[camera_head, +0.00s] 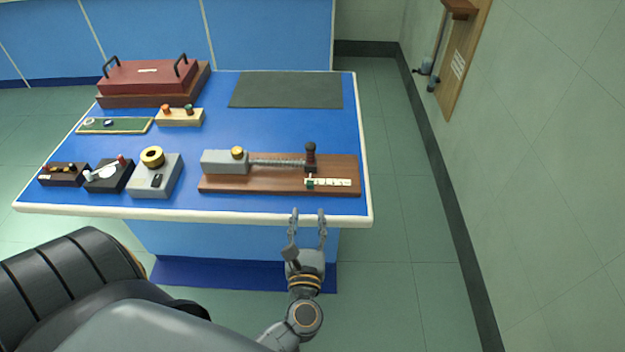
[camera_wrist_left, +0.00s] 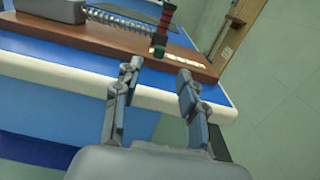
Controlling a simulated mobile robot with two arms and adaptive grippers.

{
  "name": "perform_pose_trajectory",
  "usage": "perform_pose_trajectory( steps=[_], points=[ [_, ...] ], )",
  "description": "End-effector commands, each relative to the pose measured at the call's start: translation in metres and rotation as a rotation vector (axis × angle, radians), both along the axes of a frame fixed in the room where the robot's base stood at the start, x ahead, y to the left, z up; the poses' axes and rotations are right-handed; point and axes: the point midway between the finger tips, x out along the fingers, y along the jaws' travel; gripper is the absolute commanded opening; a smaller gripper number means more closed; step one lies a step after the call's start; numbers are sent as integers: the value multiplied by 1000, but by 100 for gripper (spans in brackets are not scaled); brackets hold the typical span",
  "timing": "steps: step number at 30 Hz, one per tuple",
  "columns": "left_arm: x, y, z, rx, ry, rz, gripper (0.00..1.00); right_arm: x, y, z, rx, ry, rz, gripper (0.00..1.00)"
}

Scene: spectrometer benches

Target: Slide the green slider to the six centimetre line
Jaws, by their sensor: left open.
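The small green slider (camera_head: 310,183) sits at the left end of a pale marked scale (camera_head: 333,182) on the front right of a brown wooden board (camera_head: 240,184). In the left wrist view the slider (camera_wrist_left: 159,51) shows at the foot of a dark and red post, with the scale (camera_wrist_left: 190,59) running right of it. The line numbers are too small to read. My left gripper (camera_head: 307,213) is open and empty, just off the table's front edge, in front of the slider and apart from it. My right gripper is not in view.
The board also carries a grey block (camera_head: 224,163), a spring (camera_head: 278,162) and an upright dark post (camera_head: 310,156). The table's pale front edge (camera_head: 250,215) lies close to my left gripper. Small devices and a red case (camera_head: 148,80) stand at the left. A dark mat (camera_head: 287,90) lies behind.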

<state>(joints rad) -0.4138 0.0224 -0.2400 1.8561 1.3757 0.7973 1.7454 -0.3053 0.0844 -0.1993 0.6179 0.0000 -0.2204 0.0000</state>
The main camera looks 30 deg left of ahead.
Motion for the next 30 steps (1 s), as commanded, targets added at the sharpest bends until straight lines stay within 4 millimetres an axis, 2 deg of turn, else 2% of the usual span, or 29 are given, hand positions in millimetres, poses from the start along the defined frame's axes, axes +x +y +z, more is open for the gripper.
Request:
perform_pose_trajectory(
  steps=[1, 9, 15, 21, 29, 30],
  points=[
    [10, 6, 5, 4, -3, -1, 42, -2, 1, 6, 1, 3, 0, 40],
    [60, 36, 4, 6, 0, -2, 42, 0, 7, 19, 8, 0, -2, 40],
    [86, 52, 2, 5, 2, -2, 42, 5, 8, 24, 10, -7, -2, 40],
    [96, 58, 1, 5, 2, -2, 42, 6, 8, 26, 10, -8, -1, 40],
    [96, 59, 0, 5, 2, -2, 42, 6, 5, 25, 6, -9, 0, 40],
    [96, 59, 0, 5, 2, -2, 35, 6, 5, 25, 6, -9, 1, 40]
  ],
)
